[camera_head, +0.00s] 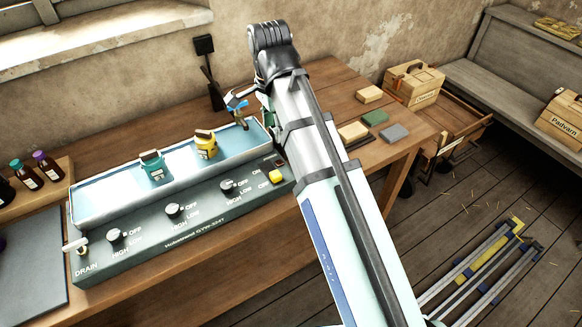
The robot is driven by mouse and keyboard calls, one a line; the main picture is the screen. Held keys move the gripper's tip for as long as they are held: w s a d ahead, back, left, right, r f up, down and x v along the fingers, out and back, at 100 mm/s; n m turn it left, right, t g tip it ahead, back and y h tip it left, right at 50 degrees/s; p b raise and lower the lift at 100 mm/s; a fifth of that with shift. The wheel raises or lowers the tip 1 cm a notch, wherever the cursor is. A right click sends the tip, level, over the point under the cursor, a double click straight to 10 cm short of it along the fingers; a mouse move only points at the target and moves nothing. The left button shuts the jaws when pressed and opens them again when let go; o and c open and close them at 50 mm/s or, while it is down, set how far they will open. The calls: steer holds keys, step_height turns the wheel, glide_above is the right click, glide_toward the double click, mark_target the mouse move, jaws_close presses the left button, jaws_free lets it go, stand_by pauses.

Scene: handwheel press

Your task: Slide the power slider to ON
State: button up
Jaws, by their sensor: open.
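The control panel (200,218) is the dark front of a long bath unit on the wooden table. At its right end is the power slider (277,176), a small yellow piece by a dark slot. It sits at the lower end, beside the OFF label, with the ON label above and partly unclear. My arm (325,165) rises from the lower right, passing close to the right of the slider in the picture.
The panel also carries several dark knobs (174,210) and a drain lever (78,246). Small blocks (374,117) lie right of my arm.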

mark_target(275, 174)
steer(key=f+p, duration=0.1)
steer(key=f, duration=0.7)
steer(key=f+p, duration=0.1)
steer(key=f, duration=0.8)
steer(key=shift+s+a+f, duration=0.15)
steer(key=shift+a+f, duration=0.05)
jaws_close()
